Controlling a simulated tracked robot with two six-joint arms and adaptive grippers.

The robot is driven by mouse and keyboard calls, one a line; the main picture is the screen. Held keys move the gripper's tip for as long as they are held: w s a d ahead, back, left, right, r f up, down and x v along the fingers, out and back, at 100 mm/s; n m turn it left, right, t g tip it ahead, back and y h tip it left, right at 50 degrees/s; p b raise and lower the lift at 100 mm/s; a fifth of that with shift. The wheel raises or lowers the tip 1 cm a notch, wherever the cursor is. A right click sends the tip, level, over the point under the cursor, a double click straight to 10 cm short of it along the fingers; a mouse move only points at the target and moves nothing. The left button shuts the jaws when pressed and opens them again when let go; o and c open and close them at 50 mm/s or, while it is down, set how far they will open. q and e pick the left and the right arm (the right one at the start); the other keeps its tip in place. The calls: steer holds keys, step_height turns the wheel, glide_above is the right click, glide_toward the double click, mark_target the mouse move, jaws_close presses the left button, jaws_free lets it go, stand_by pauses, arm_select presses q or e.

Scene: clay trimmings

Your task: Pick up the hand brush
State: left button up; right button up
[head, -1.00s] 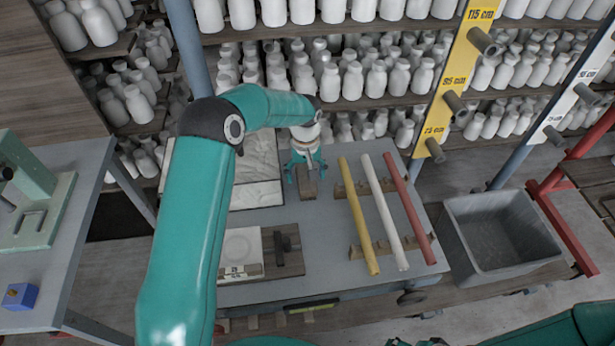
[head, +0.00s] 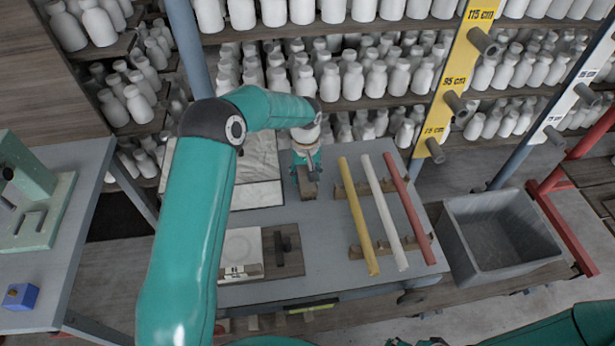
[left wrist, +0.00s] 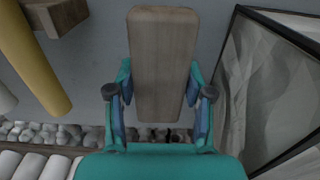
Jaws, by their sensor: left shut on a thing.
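The hand brush (head: 306,186) has a brown wooden back and lies near the far middle of the grey table, beside the marble slab. In the left wrist view the brush (left wrist: 163,55) fills the space between the fingers, its wooden back facing the camera. My left gripper (head: 307,168) reaches down over the brush's far end. In the left wrist view my left gripper (left wrist: 160,88) has a finger on each side of the brush and is shut on it. The brush appears to be still at table level. Its bristles are mostly hidden. My right gripper does not show clearly.
Yellow (head: 358,215), white (head: 384,212) and red (head: 410,208) rods lie on wooden rests to the right. A marble slab (head: 256,160) is to the left. A grey bin (head: 500,235) stands right of the table (head: 325,262). Shelves of white bottles (head: 375,78) rise behind.

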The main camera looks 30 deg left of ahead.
arm_select(q)
steer(key=shift+r, duration=0.8)
step_height(320, 180, up, 18)
steer(key=b, duration=0.1)
steer(key=shift+r+b, duration=0.15)
steer(key=shift+b, duration=0.15)
